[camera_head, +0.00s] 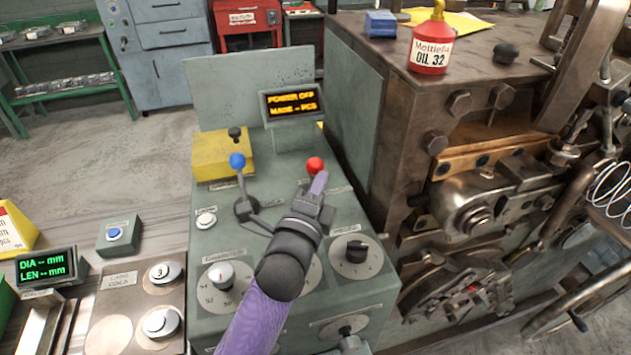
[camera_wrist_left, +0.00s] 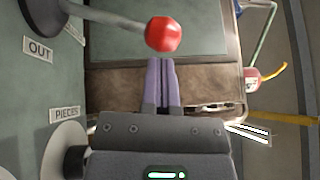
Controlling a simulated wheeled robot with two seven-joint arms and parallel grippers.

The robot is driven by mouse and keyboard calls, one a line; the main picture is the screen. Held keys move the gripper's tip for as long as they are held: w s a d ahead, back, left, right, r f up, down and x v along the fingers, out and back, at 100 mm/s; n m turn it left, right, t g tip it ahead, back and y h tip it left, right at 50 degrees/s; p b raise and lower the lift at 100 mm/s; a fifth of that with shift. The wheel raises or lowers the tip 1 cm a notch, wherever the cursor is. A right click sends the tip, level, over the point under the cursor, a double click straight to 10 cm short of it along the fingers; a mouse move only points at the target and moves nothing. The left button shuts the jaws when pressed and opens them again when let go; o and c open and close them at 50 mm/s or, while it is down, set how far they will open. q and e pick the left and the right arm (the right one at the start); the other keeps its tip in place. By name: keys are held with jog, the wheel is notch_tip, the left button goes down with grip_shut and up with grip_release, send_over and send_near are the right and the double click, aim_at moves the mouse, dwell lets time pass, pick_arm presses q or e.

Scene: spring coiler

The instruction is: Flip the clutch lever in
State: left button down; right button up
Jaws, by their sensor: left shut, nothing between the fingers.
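A lever with a red ball knob (camera_head: 315,165) stands on the green control panel (camera_head: 226,255); its base is hidden behind my left gripper in the head view. In the left wrist view the red knob (camera_wrist_left: 164,33) sits just beyond the fingertips, on a bent metal rod, with a label reading OUT (camera_wrist_left: 38,50) beside its base. My left gripper (camera_head: 320,181) is shut and empty, its purple fingers close to the red knob; contact cannot be told. A second lever has a blue knob (camera_head: 237,160). My right gripper is not in view.
The large machine (camera_head: 390,130) stands at the right with a red oil can (camera_head: 430,50) on top. A yellow block (camera_head: 222,155) is behind the blue lever.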

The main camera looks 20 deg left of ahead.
aim_at(314, 170)
pick_arm(q)
jog(key=shift+s, duration=0.1)
jog(key=shift+r, duration=0.1)
jog(key=r+p, duration=0.1)
jog(key=p, duration=0.2)
jog(key=w+a+r+n+g+p, duration=0.1)
jog(key=p, duration=0.2)
jog(key=w+r+g+p, duration=0.1)
jog(key=p, duration=0.2)
jog(key=shift+w+a+n, duration=0.15)
jog(key=shift+a+n, duration=0.15)
jog(key=w+a+n+g+p, duration=0.1)
jog(key=p, duration=0.2)
jog(key=w+a+g+p, duration=0.1)
jog(key=w+g+p, duration=0.1)
jog(key=p, duration=0.2)
jog(key=shift+w+a+r+n, duration=0.1)
jog(key=shift+r+n, duration=0.1)
jog(key=shift+n, duration=0.2)
jog(key=shift+w+a+f+g+h+p, duration=0.25)
jog(key=shift+w+a+g+h+p, duration=0.25)
jog(key=shift+w, duration=0.3)
